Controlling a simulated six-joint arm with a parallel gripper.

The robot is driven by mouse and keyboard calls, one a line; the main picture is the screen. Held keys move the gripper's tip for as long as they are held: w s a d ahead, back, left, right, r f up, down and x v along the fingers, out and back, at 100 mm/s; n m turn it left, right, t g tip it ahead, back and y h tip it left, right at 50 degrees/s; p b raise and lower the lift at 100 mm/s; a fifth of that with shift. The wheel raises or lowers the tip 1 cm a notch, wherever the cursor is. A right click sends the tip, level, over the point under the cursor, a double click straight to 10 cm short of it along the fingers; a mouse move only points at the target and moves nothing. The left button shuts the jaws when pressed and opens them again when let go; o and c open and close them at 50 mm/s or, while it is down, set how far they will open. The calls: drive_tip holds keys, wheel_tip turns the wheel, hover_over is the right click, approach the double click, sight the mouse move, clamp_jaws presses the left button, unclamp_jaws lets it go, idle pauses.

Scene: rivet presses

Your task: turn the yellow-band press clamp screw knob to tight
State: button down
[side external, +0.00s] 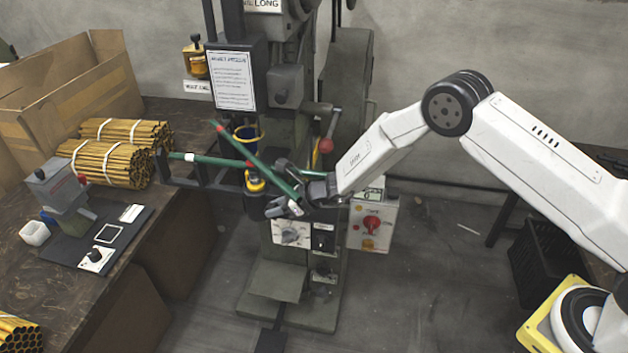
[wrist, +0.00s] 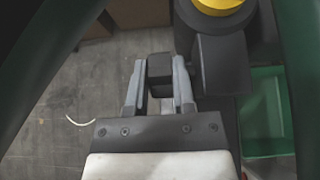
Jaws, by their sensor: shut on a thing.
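The yellow-band press is the tall grey-green machine (side external: 337,90) in the middle of the side view. Its yellow band (side external: 255,183) sits on a dark cylinder at the front, and a yellow band (wrist: 218,5) also shows at the top of the wrist view. My gripper (side external: 291,207) is at the front of the press, just right of and below the band. In the wrist view my gripper (wrist: 159,72) is shut on a dark squared knob (wrist: 160,76), one finger on each side. The knob is hidden in the side view, and no tight mark is visible.
Green bars (side external: 262,165) cross close to my gripper. A control box with a red knob (side external: 372,223) stands right of it. A workbench (side external: 185,200) with bundled yellow tubes (side external: 110,160) is at left. A green bin (wrist: 265,115) lies right in the wrist view.

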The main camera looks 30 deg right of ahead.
drive_tip(key=shift+f, duration=0.1)
drive_tip(key=shift+s+d+f+t+y, duration=0.1)
drive_tip(key=shift+d+t+y, duration=0.05)
drive_tip(key=shift+t+y, duration=0.75)
drive_tip(key=shift+s+d+f+t+y, duration=0.1)
drive_tip(key=shift+t+y, duration=0.8)
drive_tip(key=shift+c, duration=2.3)
unclamp_jaws()
drive_tip(key=v, duration=0.7)
drive_tip(key=shift+s+d, duration=0.3)
drive_tip(key=shift+r, duration=0.1)
